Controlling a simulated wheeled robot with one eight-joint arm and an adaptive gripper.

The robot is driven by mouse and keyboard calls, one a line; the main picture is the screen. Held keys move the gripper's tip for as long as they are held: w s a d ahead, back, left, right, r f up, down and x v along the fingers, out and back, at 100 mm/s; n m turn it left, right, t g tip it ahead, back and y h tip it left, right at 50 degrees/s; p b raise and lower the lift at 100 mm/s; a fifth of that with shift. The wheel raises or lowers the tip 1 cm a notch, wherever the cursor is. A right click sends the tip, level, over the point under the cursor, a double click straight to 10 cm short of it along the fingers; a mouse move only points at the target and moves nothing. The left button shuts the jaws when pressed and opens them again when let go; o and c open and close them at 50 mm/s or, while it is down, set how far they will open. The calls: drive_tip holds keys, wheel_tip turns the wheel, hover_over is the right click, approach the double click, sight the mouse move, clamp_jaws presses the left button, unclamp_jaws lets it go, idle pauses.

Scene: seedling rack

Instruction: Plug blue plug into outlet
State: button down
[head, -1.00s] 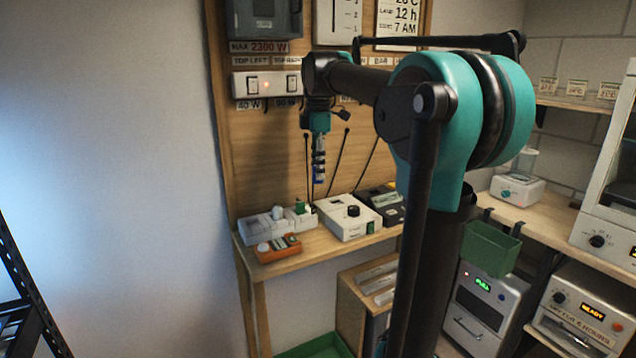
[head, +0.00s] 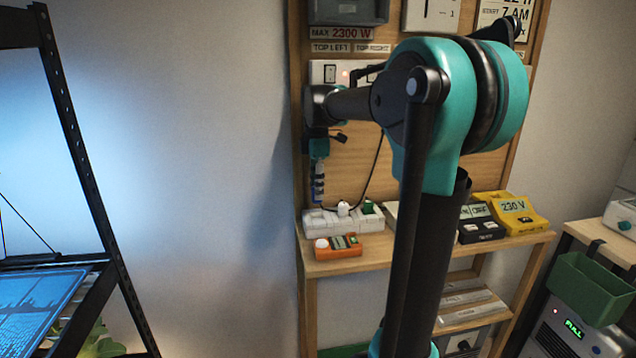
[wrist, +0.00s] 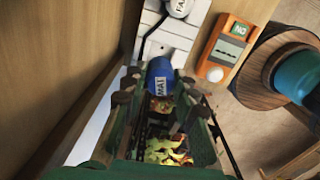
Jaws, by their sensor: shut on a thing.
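The blue plug (wrist: 160,77), with a label reading MAT, sits between the fingers of my gripper (wrist: 158,92) in the wrist view. My gripper is shut on it. In the head view my gripper (head: 318,190) points down over the left end of a white power strip (head: 315,222) on the wooden shelf. The strip also shows just beyond the plug in the wrist view (wrist: 168,42). A white plug (head: 343,208) and a green plug (head: 367,206) stand in the strip. The blue plug's prongs are hidden, and I cannot tell whether it touches the strip.
An orange meter (head: 338,247) lies in front of the strip. A black device (head: 480,226) and a yellow 230 V device (head: 520,215) stand to the right. The wooden back board (head: 300,120) rises close behind my gripper. A black rack (head: 75,150) stands at the left.

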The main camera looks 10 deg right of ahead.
drive_tip(key=shift+f, duration=3)
drive_tip(key=c, duration=1.1)
unclamp_jaws()
